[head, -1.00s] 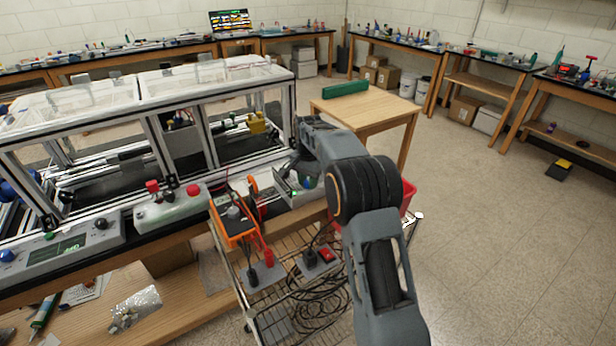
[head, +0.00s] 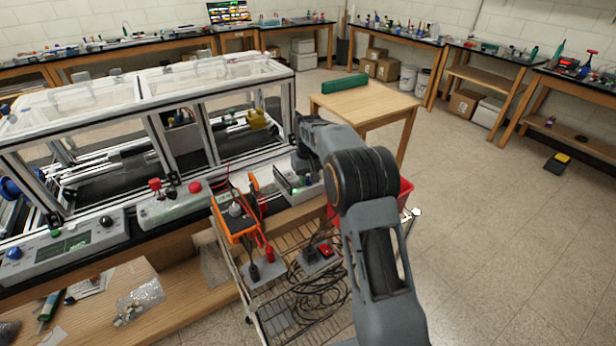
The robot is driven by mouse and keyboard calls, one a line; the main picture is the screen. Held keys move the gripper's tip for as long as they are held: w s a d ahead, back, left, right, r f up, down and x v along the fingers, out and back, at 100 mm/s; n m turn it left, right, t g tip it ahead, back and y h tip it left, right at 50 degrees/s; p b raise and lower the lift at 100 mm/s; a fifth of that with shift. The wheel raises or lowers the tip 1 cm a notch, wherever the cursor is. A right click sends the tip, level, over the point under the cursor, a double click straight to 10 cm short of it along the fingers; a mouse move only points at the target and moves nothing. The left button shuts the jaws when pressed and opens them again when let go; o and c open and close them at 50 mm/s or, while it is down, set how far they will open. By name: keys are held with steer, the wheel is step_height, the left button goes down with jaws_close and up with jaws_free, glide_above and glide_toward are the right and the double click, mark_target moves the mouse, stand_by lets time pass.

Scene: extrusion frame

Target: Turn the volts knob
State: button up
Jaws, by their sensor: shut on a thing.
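The power supply (head: 311,191) is a small pale box at the right end of the black-topped bench, with a small green light on its front. My gripper (head: 296,179) is down at this box, below my bent wrist. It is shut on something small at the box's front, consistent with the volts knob. The fingertips and the knob are too small and too covered by my arm to make out clearly, and I cannot read any label or pointer.
An orange-edged meter (head: 236,212) with leads stands left of the power supply. A red emergency button (head: 195,187) sits further left. A wire cart (head: 272,306) with cables and a red bin (head: 404,192) are close by. Open floor lies right.

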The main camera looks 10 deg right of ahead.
steer(key=shift+n, duration=1.1)
steer(key=o, duration=0.9)
steer(key=shift+d, duration=0.1)
step_height(320, 180, up, 14)
steer(key=shift+f, duration=0.1)
